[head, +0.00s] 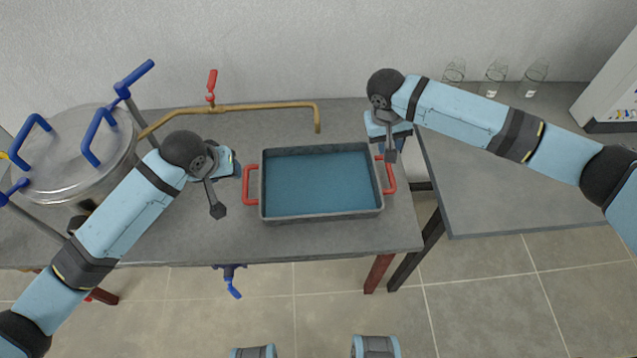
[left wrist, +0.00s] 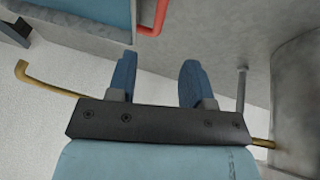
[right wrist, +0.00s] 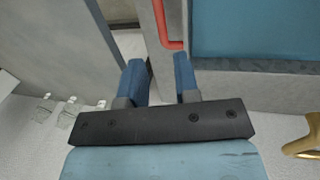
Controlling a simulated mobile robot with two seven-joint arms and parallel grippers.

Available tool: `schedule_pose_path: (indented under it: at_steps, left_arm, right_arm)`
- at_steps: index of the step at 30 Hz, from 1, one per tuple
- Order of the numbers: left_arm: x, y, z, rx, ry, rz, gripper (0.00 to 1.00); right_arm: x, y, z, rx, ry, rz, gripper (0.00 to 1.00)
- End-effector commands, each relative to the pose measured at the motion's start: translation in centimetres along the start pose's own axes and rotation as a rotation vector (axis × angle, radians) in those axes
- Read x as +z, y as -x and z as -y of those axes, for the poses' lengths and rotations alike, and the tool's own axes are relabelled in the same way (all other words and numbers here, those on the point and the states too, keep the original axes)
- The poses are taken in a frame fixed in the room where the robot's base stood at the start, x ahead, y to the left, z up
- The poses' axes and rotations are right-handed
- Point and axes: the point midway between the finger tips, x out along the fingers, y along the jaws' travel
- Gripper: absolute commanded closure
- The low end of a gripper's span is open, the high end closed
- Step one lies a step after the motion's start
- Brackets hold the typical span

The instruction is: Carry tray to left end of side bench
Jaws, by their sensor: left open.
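The tray (head: 320,214) is a dark grey rectangular pan with a blue inside. It lies flat on the main bench, with a red handle (head: 250,185) at its left end and another (head: 390,176) at its right end. My left gripper (head: 231,163) is open and empty, beside the left handle. In the left wrist view, that handle (left wrist: 151,22) lies ahead of the parted fingers (left wrist: 157,78). My right gripper (head: 391,137) is near the right handle, its fingers (right wrist: 158,75) parted and empty. In the right wrist view, that handle (right wrist: 164,28) lies just ahead.
The side bench (head: 520,190) stands at right, across a narrow gap from the main bench (head: 340,240). Its left part is bare; several glass flasks (head: 495,77) and a white box (head: 610,85) stand at its back. A steel pot (head: 70,150) and brass pipe (head: 260,106) are near the tray.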

Motion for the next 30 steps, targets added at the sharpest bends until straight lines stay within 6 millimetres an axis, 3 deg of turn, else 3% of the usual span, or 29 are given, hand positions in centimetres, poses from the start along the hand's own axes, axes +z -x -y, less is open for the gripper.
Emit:
schedule_pose_path:
  at_steps: [5,21,30]
  left_arm:
    - [0.0,-1.9,0.0,-0.001,0.001,0.002,0.54]
    - [0.0,-11.8,-0.1,0.000,0.000,0.001,0.54]
    - [0.0,-13.6,-0.1,0.001,-0.001,-0.001,0.54]
  right_arm:
    - [0.1,-1.9,0.0,0.001,0.001,0.003,0.71]
    - [0.0,-11.8,0.0,0.000,0.000,0.001,0.71]
    - [0.0,-13.6,0.1,-0.001,0.002,0.000,0.71]
